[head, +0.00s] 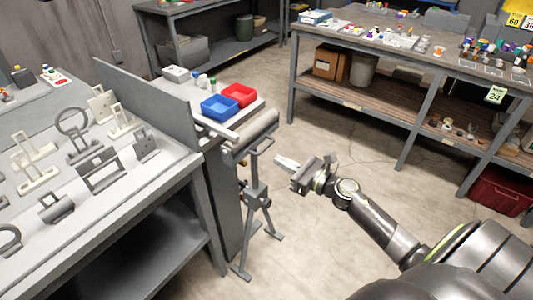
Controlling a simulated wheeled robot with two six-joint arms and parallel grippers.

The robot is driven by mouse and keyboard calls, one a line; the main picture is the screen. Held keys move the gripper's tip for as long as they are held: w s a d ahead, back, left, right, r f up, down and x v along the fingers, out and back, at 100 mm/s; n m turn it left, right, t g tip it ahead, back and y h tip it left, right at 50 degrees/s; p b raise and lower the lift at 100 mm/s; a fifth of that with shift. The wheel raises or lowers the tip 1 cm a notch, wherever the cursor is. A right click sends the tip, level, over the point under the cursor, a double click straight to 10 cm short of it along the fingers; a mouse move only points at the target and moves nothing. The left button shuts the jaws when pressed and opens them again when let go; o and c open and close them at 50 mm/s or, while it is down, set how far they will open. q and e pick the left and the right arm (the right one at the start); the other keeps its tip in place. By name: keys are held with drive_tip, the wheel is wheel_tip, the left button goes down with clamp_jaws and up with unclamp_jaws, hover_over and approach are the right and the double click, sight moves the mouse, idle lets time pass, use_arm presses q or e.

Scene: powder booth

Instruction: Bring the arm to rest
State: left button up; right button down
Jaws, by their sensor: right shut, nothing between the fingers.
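My right arm comes in from the lower right of the head view. Its gripper (284,162) is shut and empty, held in open air above the floor. It is just right of a grey stand and apart from it. My left gripper does not show in this view.
A grey roller stand (257,195) stands beside the table end. A blue bin (219,108) and a red bin (239,95) sit on the small bench. A rack table (160,178) with several metal parts is at left. A long workbench (410,105) crosses the right. Floor between is clear.

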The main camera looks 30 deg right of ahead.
drive_tip(key=s+d+f+m+g+h, duration=0.1)
drive_tip(key=s+d+f+m+h, duration=0.15)
drive_tip(key=f+m, duration=0.55)
drive_tip(key=s+d+f+m+h, duration=0.2)
drive_tip(key=d+f+m+h, duration=0.2)
drive_tip(key=f+m, duration=0.4)
drive_tip(key=s+f+m+g+h, duration=0.1)
drive_tip(key=s+f+m+g, duration=0.3)
drive_tip(key=f, duration=0.5)
drive_tip(key=s+f+m+g+h, duration=0.1)
drive_tip(key=s+f+m+h, duration=0.1)
drive_tip(key=s+f+m, duration=0.45)
drive_tip(key=s+a+f+m+g, duration=0.3)
drive_tip(key=s+f+m, duration=0.2)
drive_tip(key=s, duration=0.5)
drive_tip(key=s+a+f+m+g+y, duration=0.1)
drive_tip(key=s+a+f+m+g, duration=0.2)
drive_tip(key=s+f, duration=0.4)
drive_tip(key=s+a+f+m+g, duration=0.3)
drive_tip(key=s+a+f+m, duration=0.2)
drive_tip(key=s, duration=0.9)
wheel_tip(320, 180, down, 2)
drive_tip(key=shift+f+m, duration=0.1)
drive_tip(key=shift+m, duration=0.75)
